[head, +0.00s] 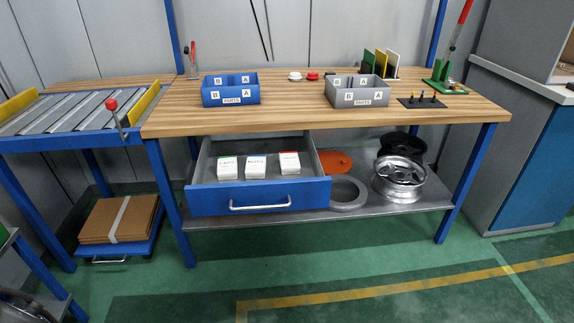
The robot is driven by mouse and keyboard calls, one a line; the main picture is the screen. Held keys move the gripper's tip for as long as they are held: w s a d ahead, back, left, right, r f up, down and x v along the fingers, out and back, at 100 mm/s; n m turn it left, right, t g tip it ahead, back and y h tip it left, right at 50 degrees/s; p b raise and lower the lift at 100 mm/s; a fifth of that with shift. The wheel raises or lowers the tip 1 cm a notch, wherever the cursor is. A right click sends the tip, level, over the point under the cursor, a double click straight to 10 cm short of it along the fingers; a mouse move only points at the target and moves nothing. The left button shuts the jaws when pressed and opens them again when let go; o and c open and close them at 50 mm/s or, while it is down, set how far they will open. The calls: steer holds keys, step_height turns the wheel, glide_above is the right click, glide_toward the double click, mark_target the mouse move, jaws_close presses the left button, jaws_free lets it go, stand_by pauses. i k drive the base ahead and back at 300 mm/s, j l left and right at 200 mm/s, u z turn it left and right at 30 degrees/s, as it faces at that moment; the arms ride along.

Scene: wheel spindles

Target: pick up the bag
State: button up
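I cannot make out anything that is clearly a bag. The open drawer (200,203) under the workbench holds three small white packets in a row. My gripper is not in view.
The wooden bench top (290,117) carries a blue parts bin (231,97), a grey parts bin (357,99) and a pin plate (421,102). Wheel rims (399,177) lie on the lower shelf. A roller conveyor (75,112) stands at left. The green floor (330,270) in front is clear.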

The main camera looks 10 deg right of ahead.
mark_target(289, 160)
steer(key=i+j, duration=0.35)
steer(key=i, duration=0.2)
steer(key=i+j, duration=0.3)
steer(key=i, duration=0.25)
steer(key=i+l, duration=0.2)
steer(key=i, duration=0.25)
steer(key=l+z, duration=0.05)
